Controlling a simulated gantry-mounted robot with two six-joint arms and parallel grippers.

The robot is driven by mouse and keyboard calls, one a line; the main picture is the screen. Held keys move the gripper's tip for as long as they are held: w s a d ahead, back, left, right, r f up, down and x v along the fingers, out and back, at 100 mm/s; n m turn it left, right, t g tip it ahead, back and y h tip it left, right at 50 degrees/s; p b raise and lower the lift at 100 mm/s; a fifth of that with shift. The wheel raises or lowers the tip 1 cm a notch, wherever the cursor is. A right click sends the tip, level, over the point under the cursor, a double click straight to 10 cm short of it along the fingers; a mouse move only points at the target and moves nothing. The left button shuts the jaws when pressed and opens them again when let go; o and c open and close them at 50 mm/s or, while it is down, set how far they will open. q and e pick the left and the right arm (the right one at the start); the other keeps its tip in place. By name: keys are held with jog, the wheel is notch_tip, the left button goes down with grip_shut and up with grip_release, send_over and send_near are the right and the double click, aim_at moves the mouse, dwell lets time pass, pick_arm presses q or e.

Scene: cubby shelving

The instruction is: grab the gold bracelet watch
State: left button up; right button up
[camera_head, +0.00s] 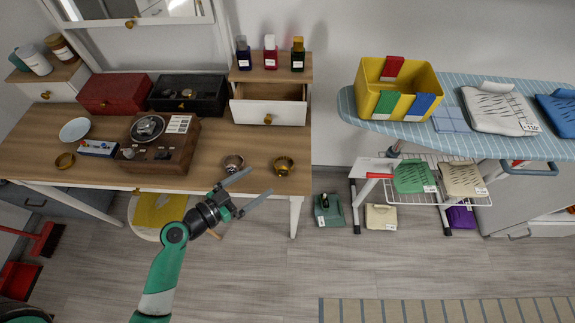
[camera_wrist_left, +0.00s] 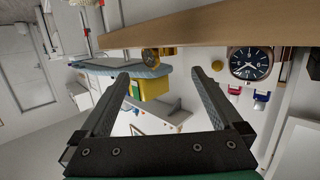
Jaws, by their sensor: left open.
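A gold watch (camera_head: 284,167) stands near the front right corner of the wooden desk; in the left wrist view it appears as a gold round shape (camera_wrist_left: 150,55) near the wood edge. A second, brownish watch (camera_head: 233,163) stands to its left; its dark blue dial (camera_wrist_left: 250,63) faces the left wrist camera. Another small gold ring-shaped piece (camera_head: 65,160) lies at the desk's left; I cannot tell what it is. My left gripper (camera_head: 259,183) is open and empty at the desk's front edge, below and between the two right-hand watches. My right gripper is out of view.
A wooden box (camera_head: 158,145) with a turntable-like top, a blue-white box (camera_head: 98,148) and a white bowl (camera_head: 75,129) occupy the desk's left. An open drawer (camera_head: 268,112) projects behind the gold watch. The ironing board (camera_head: 352,104) with a yellow bin (camera_head: 366,97) stands right.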

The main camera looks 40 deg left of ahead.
aim_at(283, 164)
pick_arm(q)
jog(key=w, duration=0.3)
jog(key=w+f, duration=0.1)
jog(key=w, duration=0.2)
jog(key=shift+d+f+b, duration=0.1)
jog(key=shift+d+b, duration=0.05)
jog(key=shift+b, duration=0.15)
jog(key=shift+w+f, duration=0.2)
jog(key=shift+w, duration=0.15)
jog(key=w, duration=0.3)
jog(key=w+b, duration=0.1)
jog(key=shift+w+f, duration=0.25)
jog(key=shift+f, duration=0.15)
jog(key=shift+s, duration=0.1)
jog(key=c, duration=1.3)
